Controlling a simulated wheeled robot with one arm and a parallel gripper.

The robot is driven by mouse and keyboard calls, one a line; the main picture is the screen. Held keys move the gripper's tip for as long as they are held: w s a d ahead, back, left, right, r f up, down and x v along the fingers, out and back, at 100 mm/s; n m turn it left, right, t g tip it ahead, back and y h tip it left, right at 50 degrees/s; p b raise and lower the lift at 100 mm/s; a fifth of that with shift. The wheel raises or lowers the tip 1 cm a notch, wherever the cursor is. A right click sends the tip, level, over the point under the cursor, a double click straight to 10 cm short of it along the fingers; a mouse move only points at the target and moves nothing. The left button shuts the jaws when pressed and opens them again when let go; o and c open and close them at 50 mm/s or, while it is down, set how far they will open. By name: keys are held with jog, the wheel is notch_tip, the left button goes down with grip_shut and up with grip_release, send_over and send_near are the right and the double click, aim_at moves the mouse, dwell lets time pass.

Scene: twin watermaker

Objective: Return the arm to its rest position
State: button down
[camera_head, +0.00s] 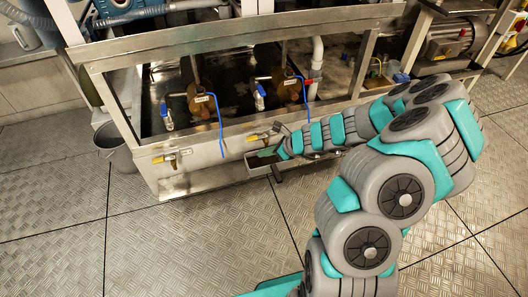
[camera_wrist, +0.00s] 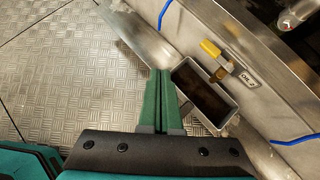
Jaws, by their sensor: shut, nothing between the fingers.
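My gripper (camera_wrist: 162,100) shows in the wrist view with its two green fingers together, shut and empty. In that view the fingertips lie just left of a small metal box (camera_wrist: 231,118) on the side of the steel tank. In the head view my arm reaches from the lower right toward the tank front, and my gripper (camera_head: 264,153) is at the small metal box (camera_head: 256,171). I cannot tell whether the fingers touch the box.
A yellow-handled valve (camera_wrist: 211,49) sits above the box. The steel tank (camera_head: 205,160) holds labelled valves and blue hoses (camera_head: 220,128). A grey bucket (camera_head: 113,150) stands left of it. A motor (camera_head: 455,38) is at upper right. The metal floor (camera_head: 150,245) in front is clear.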

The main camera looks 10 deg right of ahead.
dwell(0.4)
jog(key=s+a+r+n+g+y, duration=0.25)
jog(key=s+a+r+n, duration=0.35)
jog(key=a+r+n, duration=0.6)
jog(key=s+a+r+n+g+h, duration=0.1)
jog(key=s+r+n+g, duration=0.15)
jog(key=s, duration=0.35)
jog(key=s+r+n+g+h, duration=0.1)
jog(key=s+r+n, duration=0.3)
jog(key=s, duration=0.2)
jog(key=s+d+r+n+g+h, duration=0.1)
jog(key=s+d+r+n+h, duration=0.1)
jog(key=s+d, duration=0.4)
jog(key=s+d+r+n+g+h, duration=0.1)
jog(key=s+d+n+h, duration=0.4)
jog(key=s, duration=0.8)
jog(key=shift+s+d+r+n, duration=0.3)
jog(key=shift+d+r+n, duration=0.1)
jog(key=shift+d+n, duration=0.15)
